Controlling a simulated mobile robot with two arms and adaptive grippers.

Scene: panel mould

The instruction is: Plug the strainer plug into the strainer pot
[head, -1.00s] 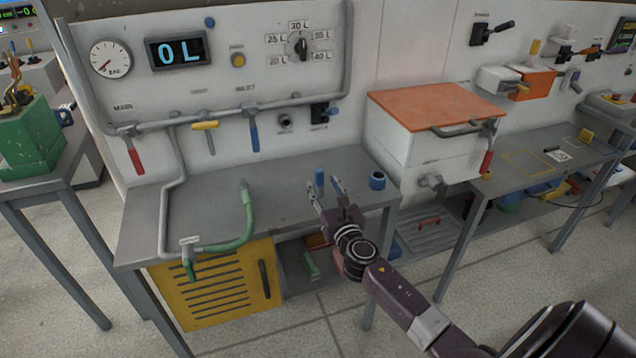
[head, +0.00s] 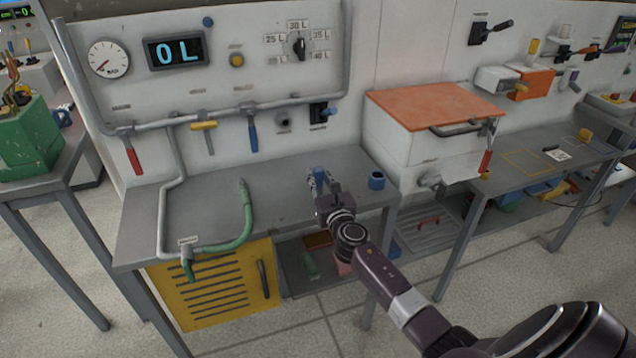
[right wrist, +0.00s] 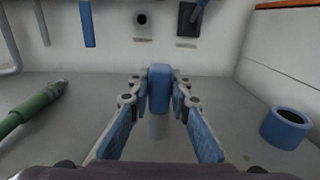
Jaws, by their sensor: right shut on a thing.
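The strainer plug (right wrist: 159,88) is a blue cylinder with a paler grey lower part. It stands upright in the middle of the right wrist view, and its blue top also shows in the head view (head: 319,172). My right gripper (head: 319,180) is shut on the blue part of the plug, over the grey bench. The fingers of this gripper (right wrist: 159,92) lie on both sides of the plug. The strainer pot (head: 376,180) is a short blue cup with a dark opening, on the bench to the right of the gripper. It also shows at the right in the right wrist view (right wrist: 286,127). My left gripper is not in view.
A green hose (head: 247,215) curves over the bench left of the gripper. The wall panel behind has pipes, a red handle (head: 134,160) and a blue handle (head: 253,138). A white box with an orange lid (head: 436,104) stands right of the bench. Bench between hose and gripper is clear.

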